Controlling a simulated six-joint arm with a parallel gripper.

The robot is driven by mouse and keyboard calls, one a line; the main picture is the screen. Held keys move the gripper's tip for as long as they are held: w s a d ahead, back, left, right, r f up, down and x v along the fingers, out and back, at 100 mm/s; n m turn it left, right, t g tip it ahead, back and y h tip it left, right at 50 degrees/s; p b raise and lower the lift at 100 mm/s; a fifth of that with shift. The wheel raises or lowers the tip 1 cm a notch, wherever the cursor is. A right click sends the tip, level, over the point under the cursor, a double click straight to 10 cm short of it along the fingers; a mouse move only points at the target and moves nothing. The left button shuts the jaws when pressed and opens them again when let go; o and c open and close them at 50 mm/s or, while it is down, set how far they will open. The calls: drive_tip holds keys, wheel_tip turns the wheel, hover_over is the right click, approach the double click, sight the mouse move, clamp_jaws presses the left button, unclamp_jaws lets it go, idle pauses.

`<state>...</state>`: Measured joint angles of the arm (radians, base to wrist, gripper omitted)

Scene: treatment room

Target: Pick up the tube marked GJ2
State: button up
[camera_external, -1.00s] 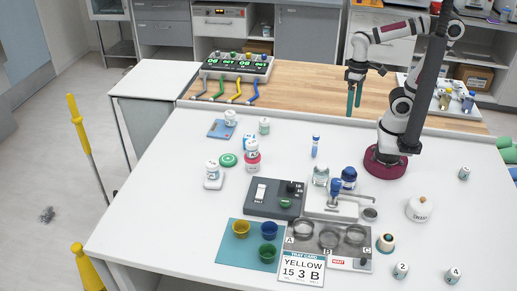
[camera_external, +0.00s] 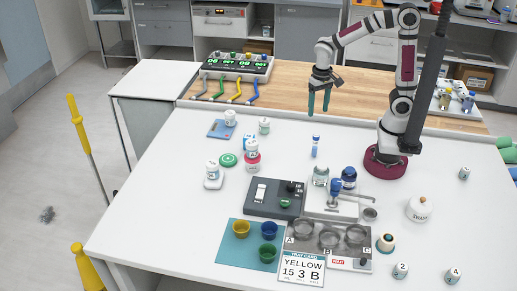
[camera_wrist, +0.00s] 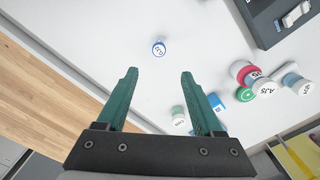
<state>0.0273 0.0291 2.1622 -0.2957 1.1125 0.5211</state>
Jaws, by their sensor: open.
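My gripper (camera_external: 319,104) has two green fingers, open and empty, and hangs above and behind the tube. In the wrist view the tube lies beyond the gap between my fingertips (camera_wrist: 159,73), apart from both.
Several jars stand to the left, among them one on a red base (camera_external: 252,158) and a green disc (camera_external: 228,160). The table directly around the tube is clear.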

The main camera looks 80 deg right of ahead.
hover_over(314, 156)
drive_tip(key=d, duration=0.1)
wheel_tip(314, 156, down, 16)
drive_tip(key=shift+d, duration=0.1)
clamp_jaws()
